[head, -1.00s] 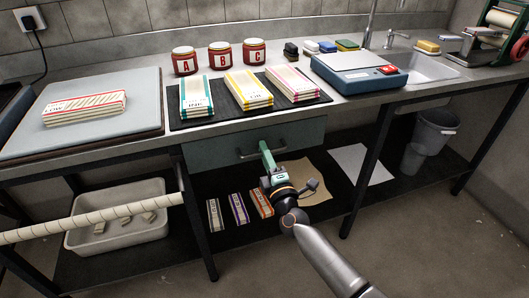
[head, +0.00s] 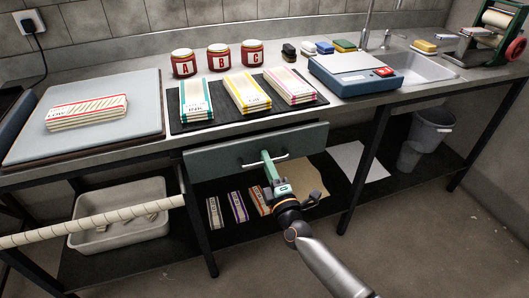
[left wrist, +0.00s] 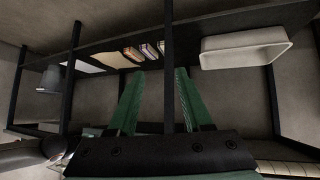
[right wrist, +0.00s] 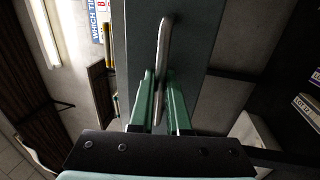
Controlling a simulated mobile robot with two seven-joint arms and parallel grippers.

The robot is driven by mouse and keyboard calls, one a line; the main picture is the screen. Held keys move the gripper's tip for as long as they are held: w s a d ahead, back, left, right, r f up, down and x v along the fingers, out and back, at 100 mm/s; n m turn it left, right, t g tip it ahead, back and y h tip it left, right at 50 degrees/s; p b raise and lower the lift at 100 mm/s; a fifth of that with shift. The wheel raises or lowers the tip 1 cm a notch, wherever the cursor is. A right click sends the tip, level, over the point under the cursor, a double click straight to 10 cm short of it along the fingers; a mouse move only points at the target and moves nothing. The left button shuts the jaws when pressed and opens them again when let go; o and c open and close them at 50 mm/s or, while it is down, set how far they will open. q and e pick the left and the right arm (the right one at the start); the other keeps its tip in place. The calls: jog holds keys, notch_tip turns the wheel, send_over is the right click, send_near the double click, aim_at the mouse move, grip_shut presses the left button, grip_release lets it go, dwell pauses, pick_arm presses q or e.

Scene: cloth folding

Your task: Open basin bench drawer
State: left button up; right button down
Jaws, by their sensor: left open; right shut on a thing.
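The basin bench drawer (head: 235,156) has a grey-green front under the worktop. My left gripper (left wrist: 160,73) is outside the head view. In the left wrist view it is open, with nothing between its fingers, and faces the lower shelf area.
The worktop (head: 345,108) holds packets, jars and a blue scale (head: 345,75). Dark bench legs (head: 363,160) flank the drawer. A lower shelf carries small packets (head: 238,207) and a white tub (head: 125,232). A pale wrapped rod (head: 100,222) crosses at left.

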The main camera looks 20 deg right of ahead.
pick_arm(q)
notch_tip(320, 180, up, 8)
jog(key=s+a+p, duration=0.1)
jog(key=a+p, duration=0.1)
jog(key=p, duration=0.9)
jog(key=shift+a+n+y+p, duration=0.3)
jog(key=shift+a+y+p, duration=0.05)
jog(key=shift+y, duration=0.05)
pick_arm(e)
jog(key=s, duration=1.9)
jog(key=shift+s+d, duration=0.2)
jog(key=shift+d, duration=0.1)
jog(key=c, duration=1.2)
grip_release()
pick_arm(q)
jog(key=shift+s, duration=0.1)
pick_arm(e)
jog(key=shift+o, duration=0.2)
pick_arm(q)
jog(key=shift+s+a, duration=0.1)
jog(key=shift+s, duration=0.05)
pick_arm(e)
jog(key=shift+f, duration=0.1)
